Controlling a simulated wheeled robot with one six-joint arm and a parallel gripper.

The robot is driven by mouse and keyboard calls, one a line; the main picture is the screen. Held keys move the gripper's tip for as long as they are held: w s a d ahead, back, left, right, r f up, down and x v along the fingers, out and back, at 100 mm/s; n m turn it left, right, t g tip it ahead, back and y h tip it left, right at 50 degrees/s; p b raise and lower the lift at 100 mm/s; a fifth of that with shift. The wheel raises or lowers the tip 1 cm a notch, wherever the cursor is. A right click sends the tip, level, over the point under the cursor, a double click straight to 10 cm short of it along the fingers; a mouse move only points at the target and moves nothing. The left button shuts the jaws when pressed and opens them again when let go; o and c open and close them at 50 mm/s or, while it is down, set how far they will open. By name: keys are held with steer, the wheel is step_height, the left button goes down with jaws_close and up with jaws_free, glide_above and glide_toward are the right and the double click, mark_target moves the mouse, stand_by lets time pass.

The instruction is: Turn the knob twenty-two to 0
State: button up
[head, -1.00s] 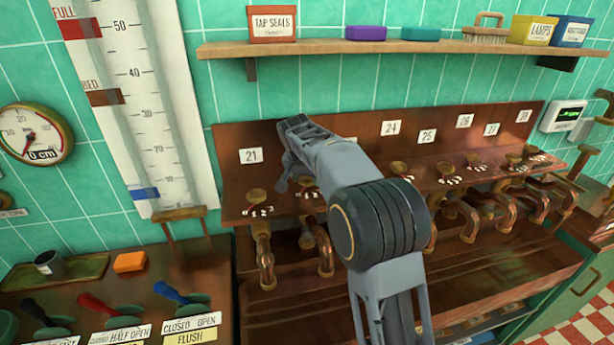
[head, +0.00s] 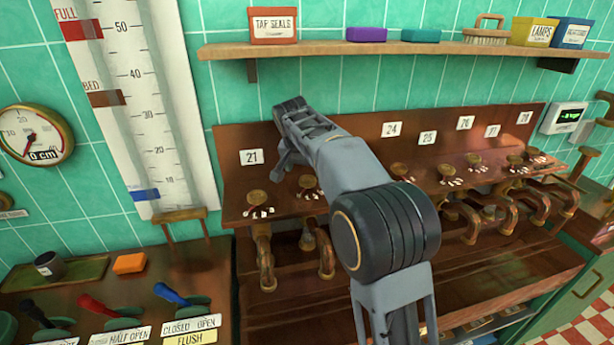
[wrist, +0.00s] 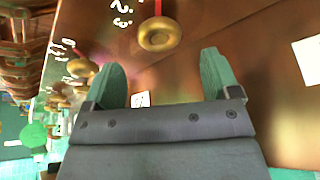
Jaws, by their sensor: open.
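The brass knob (head: 307,181) second from the left stands on the sloped copper panel, right of the knob under label 21; by order it appears to be twenty-two. Its own number label is hidden behind my arm. In the wrist view a brass knob (wrist: 158,36) with a red pointer line and white scale marks lies just beyond and between my fingertips; it appears to be the same knob. The digit the pointer marks is not readable. My gripper (wrist: 162,78) is open and empty, apart from the knob. In the head view my gripper (head: 279,176) hangs beside it, left and slightly above.
The knob (head: 257,198) under label 21 (head: 251,157) is close on the left. More knobs (head: 447,170) and copper pipes (head: 264,262) run to the right. A shelf (head: 400,49) with boxes overhangs the panel. Levers (head: 180,294) stand at lower left.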

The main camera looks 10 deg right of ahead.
steer(key=v, duration=0.8)
steer(key=shift+r, duration=0.35)
steer(key=shift+s, duration=0.1)
steer(key=s+f+n, duration=0.1)
steer(key=f, duration=0.1)
steer(key=s+f+n+y, duration=0.1)
steer(key=f+n, duration=0.1)
steer(key=f, duration=0.1)
steer(key=s+f+n, duration=0.1)
steer(key=f+n, duration=0.1)
steer(key=f, duration=0.1)
steer(key=shift+s+a+f+g, duration=0.25)
steer(key=shift+s+a+g, duration=0.05)
steer(key=shift+s+a, duration=0.1)
steer(key=s+d+f+n, duration=0.1)
steer(key=s+f, duration=0.3)
steer(key=s, duration=0.7)
steer(key=s+d+f+n+t+y, duration=0.1)
steer(key=s+d+f, duration=0.2)
steer(key=s, duration=0.9)
steer(key=shift+f+y, duration=0.3)
steer(key=shift+f, duration=0.35)
steer(key=shift+d, duration=0.1)
